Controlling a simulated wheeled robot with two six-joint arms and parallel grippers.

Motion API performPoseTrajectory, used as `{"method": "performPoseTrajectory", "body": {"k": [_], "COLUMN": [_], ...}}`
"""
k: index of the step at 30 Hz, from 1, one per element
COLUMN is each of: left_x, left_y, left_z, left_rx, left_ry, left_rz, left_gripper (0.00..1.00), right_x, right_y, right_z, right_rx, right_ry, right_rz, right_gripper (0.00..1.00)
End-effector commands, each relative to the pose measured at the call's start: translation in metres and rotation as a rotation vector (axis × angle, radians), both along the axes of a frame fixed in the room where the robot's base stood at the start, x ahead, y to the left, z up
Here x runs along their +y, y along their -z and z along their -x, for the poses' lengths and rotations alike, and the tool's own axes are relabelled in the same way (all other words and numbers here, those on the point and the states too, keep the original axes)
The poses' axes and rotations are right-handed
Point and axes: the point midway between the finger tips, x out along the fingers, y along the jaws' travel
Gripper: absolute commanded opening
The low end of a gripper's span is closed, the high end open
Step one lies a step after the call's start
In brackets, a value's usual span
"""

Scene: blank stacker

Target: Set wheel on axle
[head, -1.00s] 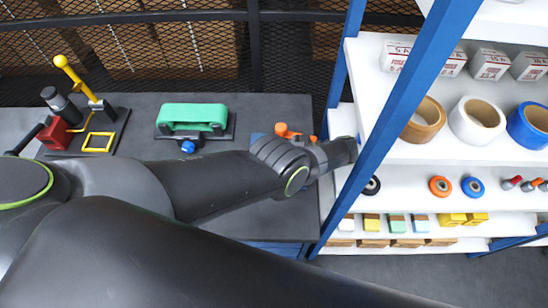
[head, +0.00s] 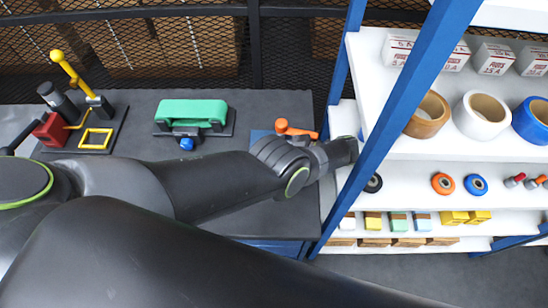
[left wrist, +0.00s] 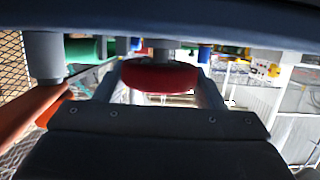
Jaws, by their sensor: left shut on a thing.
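My left gripper (left wrist: 160,88) is shut on a red rounded wheel (left wrist: 160,76), held between its two fingers in the left wrist view. A short grey piece (left wrist: 163,47) shows just above the wheel; I cannot tell whether it is an axle or whether the two touch. In the head view my left arm reaches right to the blue shelf post, and its fingers and the wheel are hidden. A black wheel (head: 373,184), an orange wheel (head: 443,184) and a blue wheel (head: 475,185) sit on the shelf. My right gripper is not in view.
A grey bench (head: 240,125) carries a green roller fixture (head: 193,113), an orange-handled part (head: 293,129) close to my arm, and a yellow-handled lever stand (head: 72,70). The blue post (head: 410,90) and white shelves (head: 400,170) stand at right.

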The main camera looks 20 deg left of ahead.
Motion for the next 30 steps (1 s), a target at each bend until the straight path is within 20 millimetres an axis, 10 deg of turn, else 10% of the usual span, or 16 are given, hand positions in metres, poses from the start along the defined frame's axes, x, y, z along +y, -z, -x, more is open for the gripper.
{"method": "performPoseTrajectory", "body": {"k": [30], "left_x": [0.0001], "left_y": [0.0064], "left_z": [-0.0006], "left_rx": [-0.001], "left_ry": [0.0], "left_rz": [0.0], "left_gripper": [0.39], "right_x": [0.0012], "right_y": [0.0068], "right_z": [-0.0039], "right_rx": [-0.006], "right_ry": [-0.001], "right_rz": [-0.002], "right_gripper": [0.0]}}
